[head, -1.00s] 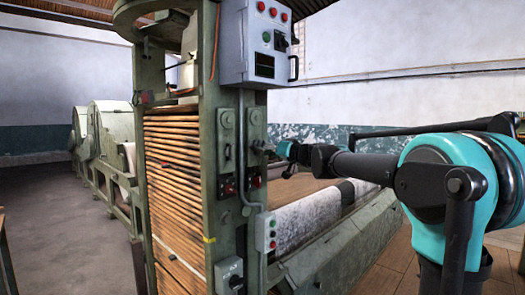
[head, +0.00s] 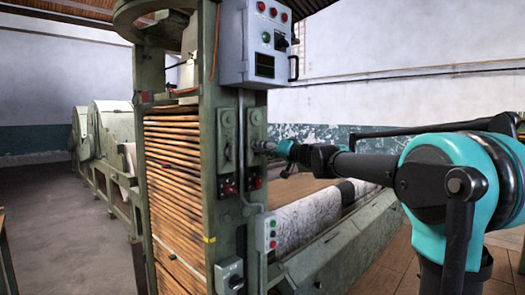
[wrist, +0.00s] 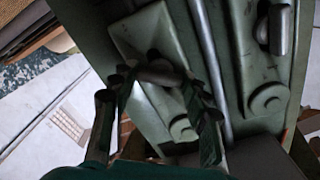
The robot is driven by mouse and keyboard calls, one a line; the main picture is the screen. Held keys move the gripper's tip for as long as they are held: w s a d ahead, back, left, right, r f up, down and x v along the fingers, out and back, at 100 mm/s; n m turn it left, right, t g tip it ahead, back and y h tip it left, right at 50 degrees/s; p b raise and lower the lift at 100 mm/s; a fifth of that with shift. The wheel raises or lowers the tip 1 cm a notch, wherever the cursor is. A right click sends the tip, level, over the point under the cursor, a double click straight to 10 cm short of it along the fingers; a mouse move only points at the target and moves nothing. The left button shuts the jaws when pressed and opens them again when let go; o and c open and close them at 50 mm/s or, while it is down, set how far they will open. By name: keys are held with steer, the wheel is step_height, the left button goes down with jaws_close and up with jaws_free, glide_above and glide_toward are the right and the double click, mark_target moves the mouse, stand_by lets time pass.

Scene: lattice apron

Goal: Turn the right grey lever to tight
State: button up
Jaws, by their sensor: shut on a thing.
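The right grey lever (wrist: 158,75) is a short rounded bar on a green plate with a round hub. In the wrist view its end lies between the two dark fingers of my gripper (wrist: 160,95), which is shut on it. In the head view my gripper (head: 264,147) reaches the right plate from the right side and covers most of the lever there. The left grey lever (wrist: 278,30) is apart from my gripper, on its own plate; in the head view it (head: 228,150) hangs downward.
A grey control box (head: 252,45) with lamps is above the levers. Red-and-black switches (head: 229,185) and a small button box (head: 266,232) are below. A conduit (wrist: 212,70) runs between the lever plates. A roller bed (head: 310,215) extends to the right.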

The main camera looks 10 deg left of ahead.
steer(key=m, duration=1)
steer(key=shift+m, duration=0.3)
stand_by(0.4)
steer(key=o, duration=1.2)
steer(key=shift+c, duration=0.2)
steer(key=shift+d, duration=0.15)
steer(key=v, duration=1.1)
steer(key=shift+s+d, duration=0.3)
steer(key=shift+f, duration=0.15)
